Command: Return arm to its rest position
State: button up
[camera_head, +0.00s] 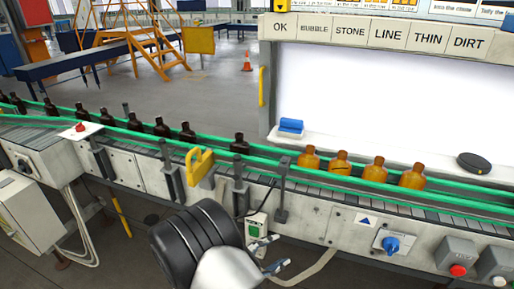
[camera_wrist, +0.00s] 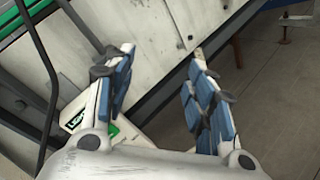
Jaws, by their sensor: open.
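My gripper (camera_head: 272,254) is open and empty in the head view, low in front of the conveyor's side panel. In the wrist view my gripper (camera_wrist: 160,95) shows two blue-padded fingers spread apart with nothing between them. Amber bottles (camera_head: 375,170) stand upright in a row on the conveyor (camera_head: 440,202), in front of the bright inspection panel (camera_head: 370,90). Darker bottles (camera_head: 162,127) stand further left along the same line. My gripper is apart from all the bottles, below belt level.
Green guide rails (camera_head: 330,179) run along the conveyor. A yellow bracket (camera_head: 199,165) rises from its near edge. A blue knob (camera_head: 391,244) and a red button (camera_head: 458,270) sit at the front right. A white and green box (camera_head: 257,229) is close beside my gripper. Open floor lies in front.

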jog(key=s+d+r+m+g+y, duration=0.3)
jog(key=s+d+r+m+g, duration=0.65)
jog(key=s+d+r, duration=0.35)
jog(key=s+a+r+m+t+y, duration=0.3)
jog(key=s+r+m+y, duration=0.5)
jog(key=s, duration=0.4)
jog(key=shift+a+r+t+y, duration=0.2)
jog(key=shift+r+t+y, duration=0.25)
jog(key=shift+t+y, duration=0.45)
